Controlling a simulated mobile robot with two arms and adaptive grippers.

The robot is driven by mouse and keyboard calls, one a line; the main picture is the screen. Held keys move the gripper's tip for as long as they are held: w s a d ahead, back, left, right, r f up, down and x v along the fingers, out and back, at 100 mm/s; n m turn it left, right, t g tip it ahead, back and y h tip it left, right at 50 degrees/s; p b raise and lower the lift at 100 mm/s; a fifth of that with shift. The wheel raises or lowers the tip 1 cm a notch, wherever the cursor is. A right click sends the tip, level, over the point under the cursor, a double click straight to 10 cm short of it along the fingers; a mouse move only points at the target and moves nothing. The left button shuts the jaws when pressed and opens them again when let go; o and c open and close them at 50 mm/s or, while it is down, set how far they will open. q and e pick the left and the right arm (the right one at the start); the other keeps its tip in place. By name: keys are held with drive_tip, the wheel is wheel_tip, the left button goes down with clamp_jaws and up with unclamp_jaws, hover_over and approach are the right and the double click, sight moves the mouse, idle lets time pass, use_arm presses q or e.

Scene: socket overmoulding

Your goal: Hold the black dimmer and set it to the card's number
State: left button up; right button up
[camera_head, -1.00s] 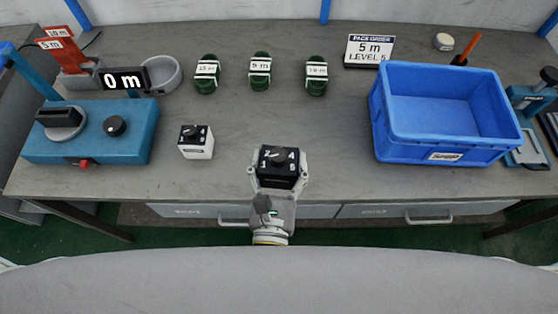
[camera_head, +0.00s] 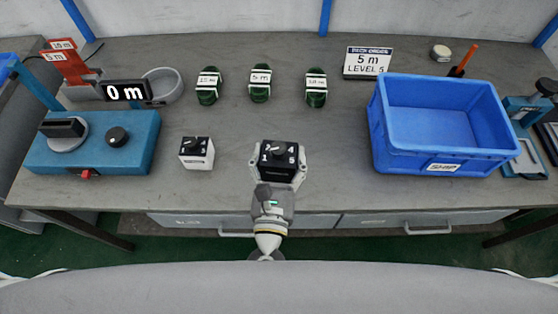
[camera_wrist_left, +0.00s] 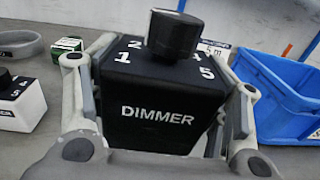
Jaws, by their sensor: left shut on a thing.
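The black dimmer (camera_head: 279,163) is upright between the fingers of my left gripper (camera_head: 278,172), which is shut on it at the table's front middle. In the left wrist view the dimmer's front (camera_wrist_left: 155,118) reads DIMMER, with a finger on each side. Its round black knob (camera_wrist_left: 174,35) stands on top; 1, 2, 4 and 5 show around it, and the part behind the knob is hidden. I cannot tell which number the knob points to. The card (camera_head: 367,61) at the back reads 5 m, LEVEL 5. My right gripper is not in view.
A white box with a black numbered top (camera_head: 196,152) stands left of the dimmer. A blue bin (camera_head: 445,155) stands at right. Several green coils (camera_head: 260,83) line the back. A blue machine (camera_head: 95,142) with a 0 m display (camera_head: 126,90) is at left. The table middle is clear.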

sight(279, 142)
use_arm(q)
drive_tip(key=w+p, duration=0.1)
drive_tip(key=w, duration=0.9)
idle(1.1)
drive_tip(key=shift+s+f, duration=0.1)
drive_tip(key=shift+f+b, duration=6.15)
drive_tip(key=shift+f, duration=0.05)
drive_tip(key=shift+f, duration=0.15)
